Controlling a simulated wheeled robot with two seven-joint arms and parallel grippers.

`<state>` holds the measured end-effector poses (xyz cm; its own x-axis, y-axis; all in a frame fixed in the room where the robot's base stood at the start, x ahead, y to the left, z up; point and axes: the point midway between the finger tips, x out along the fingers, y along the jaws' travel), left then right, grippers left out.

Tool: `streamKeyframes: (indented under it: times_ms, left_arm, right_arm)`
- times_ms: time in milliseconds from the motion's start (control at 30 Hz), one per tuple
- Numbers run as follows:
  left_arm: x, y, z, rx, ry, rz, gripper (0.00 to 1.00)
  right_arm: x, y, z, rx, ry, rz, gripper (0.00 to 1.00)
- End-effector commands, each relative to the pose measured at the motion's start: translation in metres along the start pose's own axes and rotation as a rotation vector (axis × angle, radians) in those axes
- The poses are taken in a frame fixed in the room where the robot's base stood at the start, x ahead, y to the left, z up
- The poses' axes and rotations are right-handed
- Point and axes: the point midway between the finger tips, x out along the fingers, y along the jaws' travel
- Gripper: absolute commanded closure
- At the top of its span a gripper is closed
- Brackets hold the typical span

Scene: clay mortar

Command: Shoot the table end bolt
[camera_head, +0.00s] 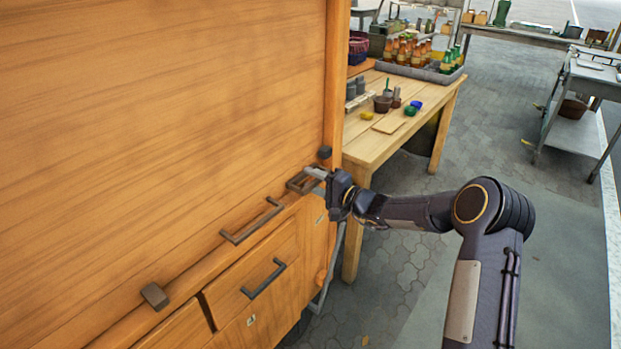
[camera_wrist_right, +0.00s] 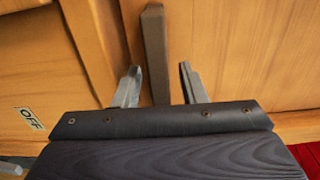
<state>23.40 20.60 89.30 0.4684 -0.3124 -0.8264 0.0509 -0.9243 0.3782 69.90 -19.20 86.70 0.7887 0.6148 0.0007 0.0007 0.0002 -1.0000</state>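My right gripper (camera_head: 318,173) reaches in from the right, at the right end of the orange wooden cabinet front (camera_head: 170,120). It is at a dark metal fitting (camera_head: 298,183) on the ledge, which may be the end bolt; the gripper partly hides it. In the right wrist view the gripper (camera_wrist_right: 158,70) is open, with its two grey fingers on either side of a dark upright bar (camera_wrist_right: 154,45). A gap shows between the bar and the right finger; contact on the left is unclear. My left gripper is not in view.
A bar handle (camera_head: 252,222) and a drawer handle (camera_head: 264,279) stick out to the left, with another block (camera_head: 154,296). A wooden table (camera_head: 375,143) stands behind. An OFF label (camera_wrist_right: 30,118) shows in the wrist view.

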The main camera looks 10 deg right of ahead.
Motion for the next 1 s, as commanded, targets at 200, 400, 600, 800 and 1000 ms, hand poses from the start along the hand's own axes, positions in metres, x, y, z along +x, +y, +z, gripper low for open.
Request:
streamKeyframes:
  times_ms: [200,400,600,800,1000]
  left_arm:
    - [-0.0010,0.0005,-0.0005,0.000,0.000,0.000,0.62]
    - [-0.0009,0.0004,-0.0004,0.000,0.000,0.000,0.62]
    - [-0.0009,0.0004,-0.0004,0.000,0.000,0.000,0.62]
    - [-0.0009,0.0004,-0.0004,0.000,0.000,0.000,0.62]
    - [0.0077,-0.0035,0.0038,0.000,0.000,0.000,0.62]
  right_arm:
    - [0.0099,0.0001,0.0003,0.000,0.000,0.001,0.62]
    - [0.0097,0.0001,0.0003,0.000,0.000,0.001,0.65]
    - [0.0095,0.0001,0.0004,0.000,0.000,0.001,0.91]
    - [0.0094,0.0002,0.0004,0.000,0.000,0.001,1.00]
    - [0.0095,0.0043,-0.0089,-0.003,0.001,-0.001,1.00]
